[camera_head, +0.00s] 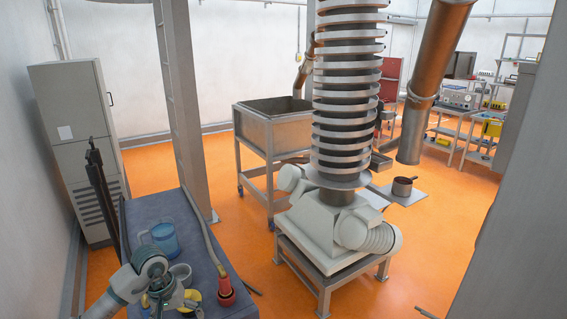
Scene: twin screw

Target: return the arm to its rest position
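My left arm comes in at the bottom left, over the blue-grey table (200,262). Its pale green and white wrist joints show. The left gripper (172,303) is small, at the bottom edge among the table items, and its fingers are not clear. A yellow item (190,302) is right beside it; I cannot tell whether they touch. My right gripper is not in view.
A blue clear jug (164,238), a grey cup (181,273) and a red-ended hose (226,291) are on the table. The twin-screw machine (338,228), with a ringed column, stands centre. A metal bin cart (272,130) is behind. Orange floor is open between them.

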